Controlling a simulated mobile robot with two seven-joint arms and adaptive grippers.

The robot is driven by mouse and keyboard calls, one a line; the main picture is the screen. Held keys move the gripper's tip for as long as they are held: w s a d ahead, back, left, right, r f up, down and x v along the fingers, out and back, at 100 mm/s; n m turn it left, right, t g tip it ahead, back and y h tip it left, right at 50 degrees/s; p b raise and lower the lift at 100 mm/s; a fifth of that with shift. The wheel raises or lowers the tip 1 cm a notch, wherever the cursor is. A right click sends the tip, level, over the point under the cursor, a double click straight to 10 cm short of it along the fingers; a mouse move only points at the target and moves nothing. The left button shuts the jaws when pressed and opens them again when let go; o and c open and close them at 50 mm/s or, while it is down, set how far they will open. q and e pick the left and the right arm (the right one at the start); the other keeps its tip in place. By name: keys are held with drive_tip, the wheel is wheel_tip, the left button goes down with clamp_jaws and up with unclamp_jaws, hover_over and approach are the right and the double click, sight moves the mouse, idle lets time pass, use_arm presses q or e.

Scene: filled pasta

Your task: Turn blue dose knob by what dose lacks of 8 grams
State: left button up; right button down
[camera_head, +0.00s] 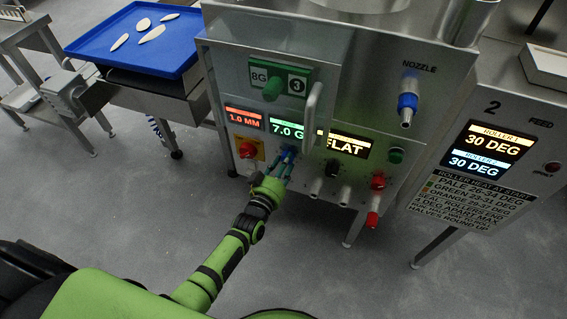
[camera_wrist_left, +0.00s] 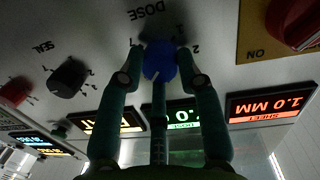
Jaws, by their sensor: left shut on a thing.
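My left gripper (camera_head: 286,157) is shut on the blue dose knob (camera_wrist_left: 160,60) on the machine's front panel. In the left wrist view, which is upside down, the fingers of my left gripper (camera_wrist_left: 161,72) sit around the knob under the DOSE lettering, and a pale mark shows on the knob's edge. The green dose display (camera_head: 286,128) reads 7.0 G; fingers partly cover it in the wrist view. My right gripper is not in view.
Roller displays (camera_head: 487,150) read 30 DEG.

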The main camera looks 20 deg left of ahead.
use_arm(q)
drive_tip(key=shift+s+d+f, duration=0.15)
drive_tip(key=shift+f, duration=0.2)
drive_tip(key=o, duration=1.1)
drive_tip(key=shift+o, duration=0.2)
drive_tip(key=s+a+r, duration=0.1)
drive_tip(key=s, duration=1)
drive_tip(key=shift+s+a, duration=0.15)
drive_tip(key=shift+s, duration=0.25)
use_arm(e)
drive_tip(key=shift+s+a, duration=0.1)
